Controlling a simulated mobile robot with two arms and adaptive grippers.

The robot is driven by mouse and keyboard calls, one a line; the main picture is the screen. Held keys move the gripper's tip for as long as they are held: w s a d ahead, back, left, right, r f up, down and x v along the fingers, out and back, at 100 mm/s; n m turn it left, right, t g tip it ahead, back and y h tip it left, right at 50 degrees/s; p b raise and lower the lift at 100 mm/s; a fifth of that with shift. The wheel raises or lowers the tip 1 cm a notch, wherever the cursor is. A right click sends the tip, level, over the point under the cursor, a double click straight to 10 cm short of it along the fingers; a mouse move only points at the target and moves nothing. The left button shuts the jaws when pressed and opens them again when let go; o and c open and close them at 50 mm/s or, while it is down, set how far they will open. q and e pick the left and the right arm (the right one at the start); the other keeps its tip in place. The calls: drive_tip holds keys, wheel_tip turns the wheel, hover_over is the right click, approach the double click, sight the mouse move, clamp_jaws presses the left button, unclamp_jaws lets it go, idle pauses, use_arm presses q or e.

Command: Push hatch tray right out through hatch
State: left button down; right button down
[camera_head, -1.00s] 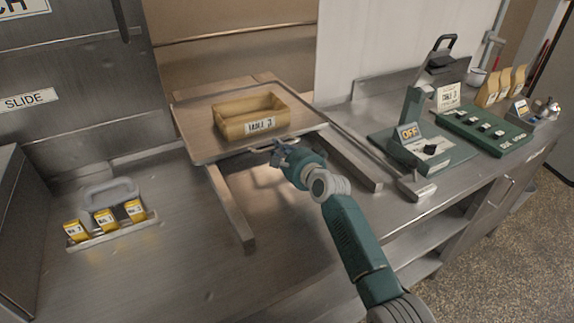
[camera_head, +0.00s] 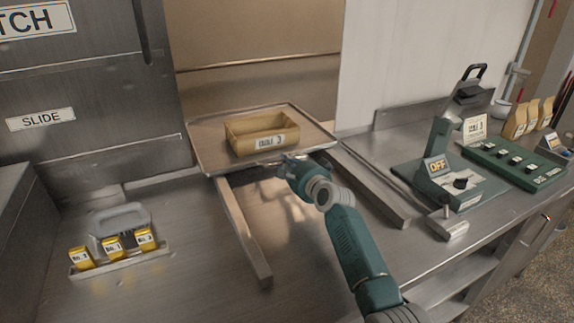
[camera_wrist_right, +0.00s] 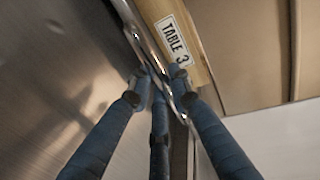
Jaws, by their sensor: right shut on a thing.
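The hatch tray (camera_head: 208,155) is a flat, thin-rimmed tray on two metal rails, its far part reaching into the hatch opening (camera_head: 262,82). A tan box labelled "TABLE 3" (camera_head: 258,142) stands on it. My right gripper (camera_head: 284,163) is shut on the tray's near rim, right of its middle. In the right wrist view, the fingers (camera_wrist_right: 158,88) close around the metal rim (camera_wrist_right: 146,42), with the box (camera_wrist_right: 178,28) just beyond. The fingertips are small in the head view. My left gripper is out of view.
The left rail (camera_head: 243,235) and right rail (camera_head: 375,190) extend toward me over the steel counter. A caddy with yellow packets (camera_head: 118,252) is at left. A green machine marked "OFF" (camera_head: 450,175) and a switch panel (camera_head: 515,163) are at right. The hatch door (camera_head: 90,110) stands left of the opening.

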drive_tip(key=c, duration=1.8)
unclamp_jaws()
drive_tip(key=shift+w+r, duration=0.15)
drive_tip(key=shift+r, duration=0.2)
drive_tip(key=shift+o, duration=0.9)
drive_tip(key=shift+w+f, duration=0.1)
drive_tip(key=shift+w+a+f, duration=0.1)
drive_tip(key=shift+a+f, duration=0.05)
drive_tip(key=shift+f, duration=0.05)
drive_tip(key=shift+s, duration=0.2)
drive_tip(key=v, duration=1.1)
drive_tip(key=shift+s, duration=0.3)
drive_tip(key=shift+r, duration=0.15)
